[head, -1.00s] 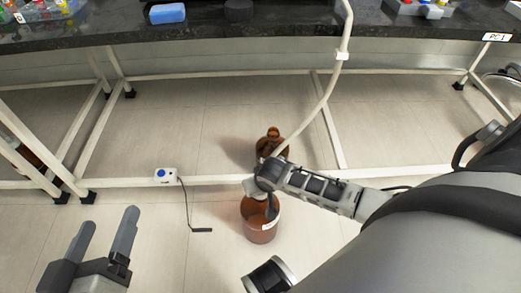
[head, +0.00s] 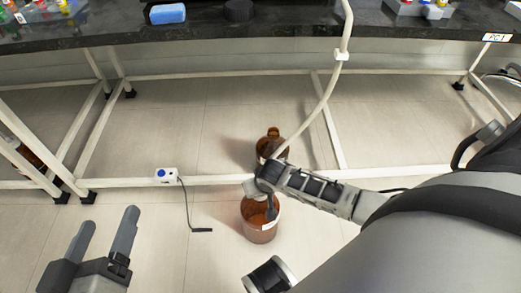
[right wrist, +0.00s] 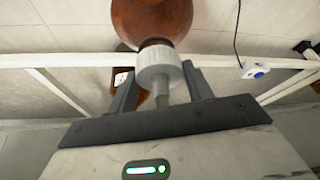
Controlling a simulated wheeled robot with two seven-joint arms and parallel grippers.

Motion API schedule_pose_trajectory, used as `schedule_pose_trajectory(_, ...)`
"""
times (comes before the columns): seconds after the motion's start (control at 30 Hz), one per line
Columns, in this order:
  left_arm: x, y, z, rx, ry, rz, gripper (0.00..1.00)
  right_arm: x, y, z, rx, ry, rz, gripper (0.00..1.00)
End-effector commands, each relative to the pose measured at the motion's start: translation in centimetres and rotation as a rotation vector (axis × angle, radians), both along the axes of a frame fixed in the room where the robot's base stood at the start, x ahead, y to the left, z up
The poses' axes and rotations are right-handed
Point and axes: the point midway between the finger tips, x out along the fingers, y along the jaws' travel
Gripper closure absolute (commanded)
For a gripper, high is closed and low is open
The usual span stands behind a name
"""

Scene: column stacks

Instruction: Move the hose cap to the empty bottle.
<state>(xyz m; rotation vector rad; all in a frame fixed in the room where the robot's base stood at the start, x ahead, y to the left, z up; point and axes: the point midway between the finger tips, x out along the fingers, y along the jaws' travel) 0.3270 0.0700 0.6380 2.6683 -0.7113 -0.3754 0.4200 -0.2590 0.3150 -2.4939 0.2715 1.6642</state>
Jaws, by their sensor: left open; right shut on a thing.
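My right gripper (head: 262,183) is shut on the white hose cap (right wrist: 160,68), which also shows in the head view (head: 250,186). The cap is in line with the neck of the front brown bottle (head: 261,222), large at the top of the right wrist view (right wrist: 152,18). I cannot tell whether it is seated or just above. A second brown bottle (head: 273,146) stands behind, its neck bare, partly hidden by my arm. The pale hose (head: 327,95) runs down from the bench towards my right gripper. My left gripper (head: 109,217) is open and empty, at lower left.
A white box with a blue button (head: 166,175) and a black cable is on the low white frame rail (head: 120,182). The dark bench top (head: 200,30) is above, with a blue sponge (head: 167,13). The floor left of the bottles is mostly clear.

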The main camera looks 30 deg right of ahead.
Motion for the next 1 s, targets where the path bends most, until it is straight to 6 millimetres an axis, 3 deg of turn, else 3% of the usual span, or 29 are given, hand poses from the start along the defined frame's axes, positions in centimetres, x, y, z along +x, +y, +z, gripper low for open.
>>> schedule_pose_trajectory(1.0,0.01,0.00,-0.08,0.001,-0.001,0.000,0.25,0.04,0.04,-0.93,0.000,-0.001,0.000,0.72)
